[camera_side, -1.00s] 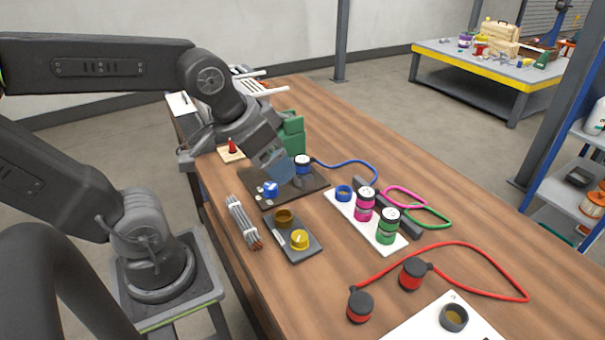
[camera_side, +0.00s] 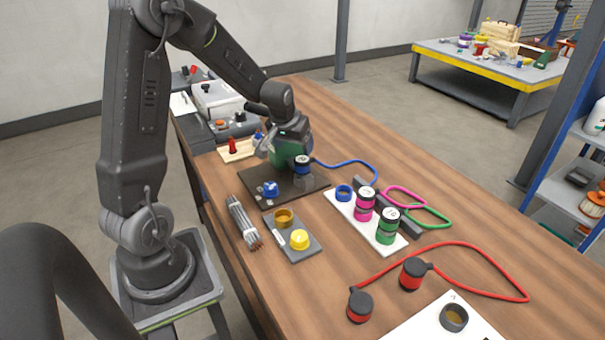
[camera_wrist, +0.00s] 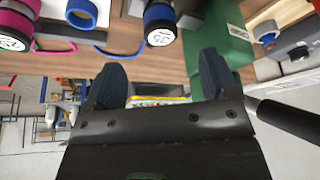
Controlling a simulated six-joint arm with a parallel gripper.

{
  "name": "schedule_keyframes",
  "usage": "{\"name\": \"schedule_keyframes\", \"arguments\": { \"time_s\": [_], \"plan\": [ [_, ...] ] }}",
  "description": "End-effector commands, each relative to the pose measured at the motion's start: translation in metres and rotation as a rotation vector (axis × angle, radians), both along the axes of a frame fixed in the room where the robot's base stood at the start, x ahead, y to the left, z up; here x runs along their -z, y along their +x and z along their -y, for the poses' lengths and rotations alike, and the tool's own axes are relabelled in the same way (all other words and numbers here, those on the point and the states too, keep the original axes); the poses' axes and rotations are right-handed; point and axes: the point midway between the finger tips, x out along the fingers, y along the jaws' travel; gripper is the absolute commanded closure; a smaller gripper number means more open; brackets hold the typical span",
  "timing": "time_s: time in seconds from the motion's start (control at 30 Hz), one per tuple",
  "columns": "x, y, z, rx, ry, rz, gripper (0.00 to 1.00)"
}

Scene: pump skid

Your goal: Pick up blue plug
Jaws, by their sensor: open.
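The blue plug (camera_side: 302,165) is a dark cap with a blue band and pale label, upright in a grey holder on a dark mat (camera_side: 312,187). Its blue cable (camera_side: 355,165) curves off to the right. The plug also shows in the wrist view (camera_wrist: 159,23), at the top. My gripper (camera_wrist: 163,80) is open, with nothing between its two dark fingers. In the side view, my wrist is close behind and above the plug, before the green box, and the fingers are hard to make out. In the wrist view the plug lies beyond the fingertips, apart from them.
A green box (camera_wrist: 218,28) stands close beside the plug. A blue valve knob (camera_side: 271,189) is on the mat. A white plate (camera_side: 380,235) holds a blue ring and pink and green plugs. A red cable (camera_side: 440,248) with two red plugs lies at the front right.

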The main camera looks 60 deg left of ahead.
Motion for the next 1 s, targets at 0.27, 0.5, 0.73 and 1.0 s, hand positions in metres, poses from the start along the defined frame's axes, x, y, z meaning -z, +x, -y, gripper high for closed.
{"name": "schedule_keyframes", "arguments": {
  "time_s": [0.27,0.5,0.73,1.0],
  "plan": [
    [0.047,0.016,-0.01,0.001,-0.002,-0.004,0.2],
    [0.061,0.022,-0.014,0.001,0.0,-0.001,0.2],
    [0.089,0.036,-0.022,0.001,-0.001,-0.003,0.2],
    [0.101,0.041,-0.025,0.001,0.001,0.001,0.2]
  ]
}}
